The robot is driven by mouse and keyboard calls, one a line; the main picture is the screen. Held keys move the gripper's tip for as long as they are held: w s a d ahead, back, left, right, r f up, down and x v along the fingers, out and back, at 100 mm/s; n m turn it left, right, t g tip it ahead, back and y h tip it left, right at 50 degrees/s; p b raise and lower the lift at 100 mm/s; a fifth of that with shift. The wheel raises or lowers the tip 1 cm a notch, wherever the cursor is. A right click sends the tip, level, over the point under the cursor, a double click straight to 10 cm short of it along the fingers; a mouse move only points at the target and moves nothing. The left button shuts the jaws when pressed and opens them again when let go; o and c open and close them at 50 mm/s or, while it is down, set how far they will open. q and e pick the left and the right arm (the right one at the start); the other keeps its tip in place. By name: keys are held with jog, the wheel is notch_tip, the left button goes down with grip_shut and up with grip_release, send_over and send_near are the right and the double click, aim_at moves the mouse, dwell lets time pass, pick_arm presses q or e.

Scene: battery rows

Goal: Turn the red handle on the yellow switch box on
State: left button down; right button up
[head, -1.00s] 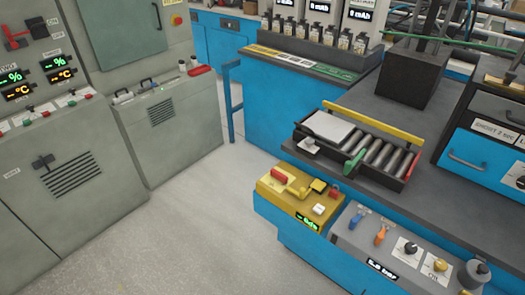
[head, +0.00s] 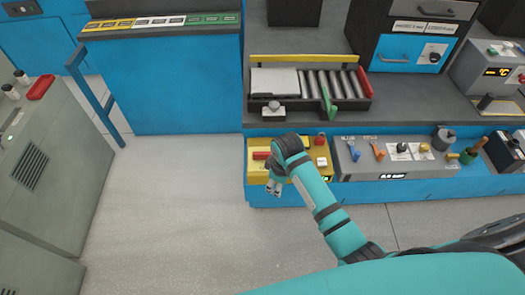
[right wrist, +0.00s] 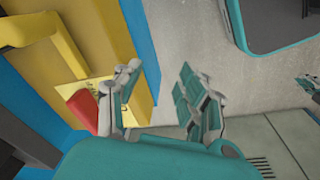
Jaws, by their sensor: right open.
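The yellow switch box (head: 258,177) sits at the front of the blue bench in the head view, partly hidden behind my right arm. Its red handle (head: 261,156) shows just left of my wrist, lying roughly level. My right gripper (head: 273,188) is in front of the box's face, below the handle, pointing down. In the right wrist view the gripper (right wrist: 160,85) is open with nothing between its fingers. The red handle (right wrist: 83,108) is beside the left finger, on the outside of it; I cannot tell if they touch. My left gripper is not in view.
A grey panel (head: 350,172) with coloured knobs adjoins the box on the right. A roller tray (head: 318,105) with a green lever stands behind it. A grey cabinet (head: 45,190) stands at the left. The floor (head: 165,215) between is clear.

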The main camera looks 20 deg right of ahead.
notch_tip(320, 180, up, 7)
jog(key=w+n, duration=0.1)
jog(key=w, duration=0.1)
notch_tip(320, 180, up, 11)
jog(key=n+g, duration=0.1)
jog(key=n, duration=0.4)
send_over(264, 153)
notch_tip(264, 153, down, 17)
jog(key=shift+f+b, duration=0.2)
jog(key=shift+b, duration=0.5)
grip_shut()
